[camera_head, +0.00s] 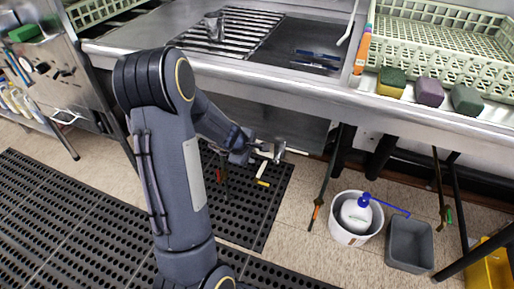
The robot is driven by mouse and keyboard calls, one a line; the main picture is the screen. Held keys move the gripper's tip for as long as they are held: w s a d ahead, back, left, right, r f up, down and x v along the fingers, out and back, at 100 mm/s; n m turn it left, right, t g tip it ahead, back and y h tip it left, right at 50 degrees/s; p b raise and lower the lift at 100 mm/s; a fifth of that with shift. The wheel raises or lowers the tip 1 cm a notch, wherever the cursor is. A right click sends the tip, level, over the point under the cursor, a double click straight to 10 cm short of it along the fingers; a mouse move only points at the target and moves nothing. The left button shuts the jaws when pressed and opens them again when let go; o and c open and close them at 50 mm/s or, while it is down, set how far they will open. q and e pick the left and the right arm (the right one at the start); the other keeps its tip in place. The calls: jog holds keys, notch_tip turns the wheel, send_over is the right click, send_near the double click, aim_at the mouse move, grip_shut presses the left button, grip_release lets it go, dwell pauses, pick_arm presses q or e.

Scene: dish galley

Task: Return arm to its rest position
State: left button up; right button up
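My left arm (178,170) rises from the bottom of the view, bends at the elbow in front of the counter, and reaches down and away to the right. My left gripper (272,153) is small in the picture, below the counter's front edge and over the black floor mat. I see nothing clearly held in it, but the gap between its fingers is too small to make out. A thin pale piece with a yellow end (262,182) shows just below it; I cannot tell whether they touch. My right gripper is not in view.
The steel counter edge (300,82) runs above the gripper. A white bucket (345,235) with a white bottle, a grey bin (409,246) and a yellow container (490,265) stand on the floor at right. Sponges (429,92) and a dish rack (440,45) are on the counter.

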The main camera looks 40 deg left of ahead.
pick_arm(q)
jog(key=s+d+r+m+t+h, duration=0.1)
jog(key=s+d+r+m+h, duration=0.4)
jog(key=d+r+m, duration=0.65)
jog(key=s+d+r+m+g+y, duration=0.15)
jog(key=s+d+m, duration=0.25)
jog(key=s, duration=0.6)
jog(key=s+d+r+m+g+h, duration=0.1)
jog(key=s+d+r+m, duration=0.3)
jog(key=s, duration=0.5)
notch_tip(320, 180, up, 22)
jog(key=p, duration=2.3)
jog(key=shift+d+f, duration=0.2)
jog(key=shift+d, duration=0.1)
jog(key=shift+n+y, duration=0.25)
